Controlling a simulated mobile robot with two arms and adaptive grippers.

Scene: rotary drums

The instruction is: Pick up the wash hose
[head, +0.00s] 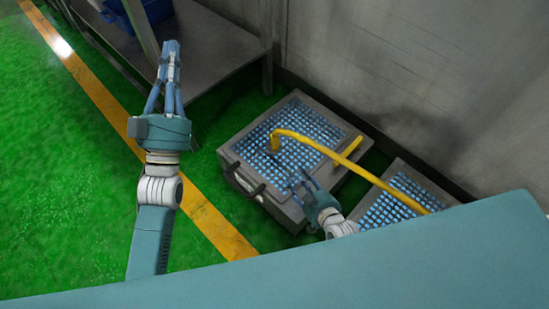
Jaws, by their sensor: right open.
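The yellow wash hose (325,152) lies across a grey box with a blue perforated top. Its bent end (275,143) points down onto that top, and its length runs right and toward me over a second perforated box until my own body hides it. My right gripper (299,179) is open and empty over the near right part of the first box, below the hose in the picture and apart from it. My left gripper (172,46) is raised at the left, far from the hose, with its fingertips together and nothing visible between them.
The first box (239,172) has a dark handle on its front left side. The second box (404,190) stands to its right by the grey wall (400,70). A metal table (200,50) is at the back. Green floor (60,190) with a yellow line is clear at left.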

